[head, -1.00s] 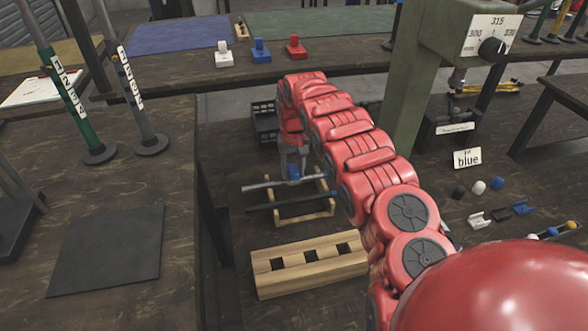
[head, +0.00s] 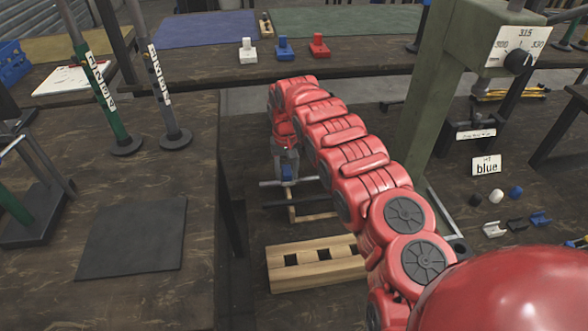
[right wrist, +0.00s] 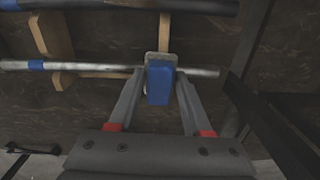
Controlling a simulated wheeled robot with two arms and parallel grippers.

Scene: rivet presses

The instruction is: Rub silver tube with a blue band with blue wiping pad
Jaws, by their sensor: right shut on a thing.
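My right gripper (head: 286,172) points down at the tube rack and is shut on the blue wiping pad (right wrist: 160,83). In the right wrist view the pad sits between the two fingers and overlaps the silver tube with a blue band (right wrist: 105,70). Whether it presses on the tube cannot be told. The blue band (right wrist: 36,65) shows left of the pad there. In the head view the silver tube (head: 308,181) lies across a wooden rack (head: 292,212), partly hidden by my gripper and arm. My left gripper is out of view.
A darker tube (head: 285,204) lies parallel on the same rack. A wooden block with square holes (head: 315,263) sits nearer. A green press column (head: 435,95) stands right of my arm. White (head: 248,52), blue (head: 283,49) and red (head: 318,47) pieces stand on the back bench.

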